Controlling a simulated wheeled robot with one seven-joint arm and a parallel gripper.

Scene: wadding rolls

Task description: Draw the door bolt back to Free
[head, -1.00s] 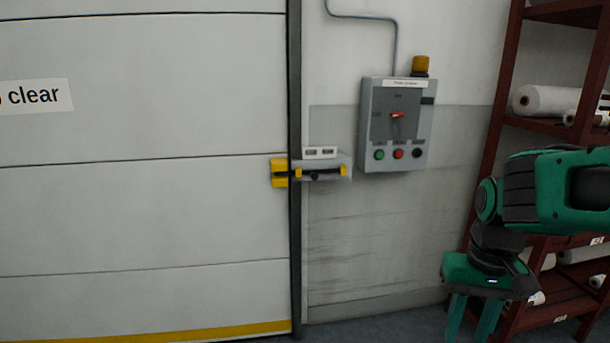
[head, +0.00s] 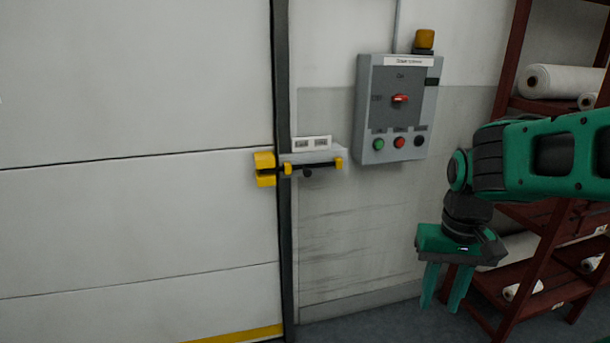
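The door bolt (head: 318,165) is a dark bar on a grey plate fixed to the wall, right beside the door's dark edge post. A small black knob (head: 307,173) hangs from the bar. The bar runs left toward a yellow keeper (head: 265,168) on the door; whether its tip sits inside the keeper is too small to tell. A white label plate (head: 312,142) with two words, too small to read, is above the bolt. My gripper (head: 443,300) points down, open and empty, well to the right of the bolt and lower, apart from it.
A grey control box (head: 391,108) with a red switch and several buttons is on the wall between bolt and arm. An orange beacon (head: 424,40) tops it. A dark red shelf rack (head: 505,90) with white rolls (head: 562,80) stands at the right. Wall below the bolt is clear.

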